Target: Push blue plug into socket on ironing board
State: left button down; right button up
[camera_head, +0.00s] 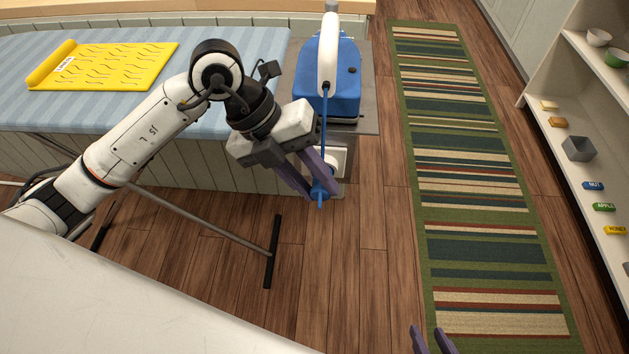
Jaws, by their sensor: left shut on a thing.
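The blue plug (321,188) is between the purple fingertips of my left gripper (319,185), which is shut on it. The white socket (340,162) is on the near right end of the ironing board (240,50), just behind the plug and partly hidden by my fingers. I cannot tell whether the plug touches the socket. A blue cord (325,105) runs from the plug up to the blue and white iron (334,80), which stands on the grey end of the board. Only the purple fingertips of my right gripper (432,342) show at the bottom edge, apart from each other.
A yellow mat (110,65) lies on the board's blue striped cover. A metal board leg (272,250) stands on the wooden floor. A striped rug (470,180) lies to the right. A white shelf (560,80) with bowls and small items stands at the right edge.

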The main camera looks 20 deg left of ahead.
pick_arm(q)
jog(key=shift+w+a+r, duration=0.1)
jog(key=shift+w+r, duration=0.05)
jog(key=shift+w, duration=0.2)
jog(key=c, duration=1.4)
grip_release()
jog(key=shift+w, duration=0.1)
jog(key=shift+o, duration=0.5)
jog(key=o, duration=0.5)
jog(key=shift+c, duration=0.2)
jog(key=shift+s, duration=0.25)
jog(key=s+d, duration=0.2)
jog(key=s, duration=0.4)
jog(key=shift+s+p, duration=0.3)
jog(key=shift+p, duration=0.1)
